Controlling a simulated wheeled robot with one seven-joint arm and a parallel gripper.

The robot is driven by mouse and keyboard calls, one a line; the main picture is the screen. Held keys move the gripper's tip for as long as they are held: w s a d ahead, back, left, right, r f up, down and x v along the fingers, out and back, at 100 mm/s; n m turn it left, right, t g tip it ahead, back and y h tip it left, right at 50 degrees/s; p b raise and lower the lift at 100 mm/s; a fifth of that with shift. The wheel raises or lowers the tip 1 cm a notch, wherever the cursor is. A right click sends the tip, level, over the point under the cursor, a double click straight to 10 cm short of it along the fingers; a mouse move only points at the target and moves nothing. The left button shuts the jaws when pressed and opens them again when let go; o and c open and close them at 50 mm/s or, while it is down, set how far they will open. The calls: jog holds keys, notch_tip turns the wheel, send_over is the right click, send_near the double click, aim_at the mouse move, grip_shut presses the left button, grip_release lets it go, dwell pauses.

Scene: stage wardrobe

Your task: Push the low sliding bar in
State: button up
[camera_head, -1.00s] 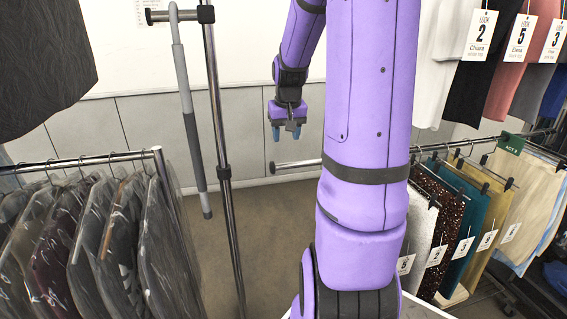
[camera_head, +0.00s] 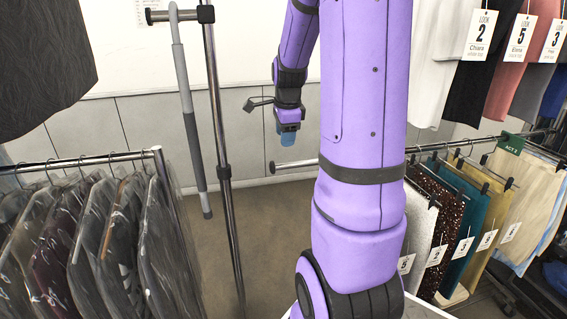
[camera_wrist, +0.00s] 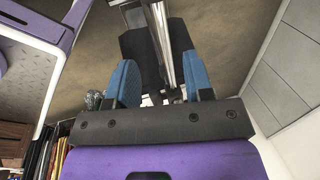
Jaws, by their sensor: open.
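The low sliding bar (camera_head: 296,165) is a thin chrome tube with a dark end cap, low in the head view. How far the fingertips are from the bar in depth is unclear.
A chrome upright (camera_head: 222,150) with a grey-handled hanging rod (camera_head: 191,130) stands left of my gripper. A rack of dark bagged garments (camera_head: 95,240) is at left. Numbered garments (camera_head: 465,215) hang at right. The floor (camera_head: 262,225) between the racks is clear.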

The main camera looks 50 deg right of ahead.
aim_at(283, 164)
jog(key=f, duration=0.3)
jog(key=w+d+f, duration=0.1)
jog(key=f, duration=0.6)
jog(key=shift+w+d+f, duration=0.1)
jog(key=shift+w+d, duration=0.05)
jog(key=shift+w, duration=0.15)
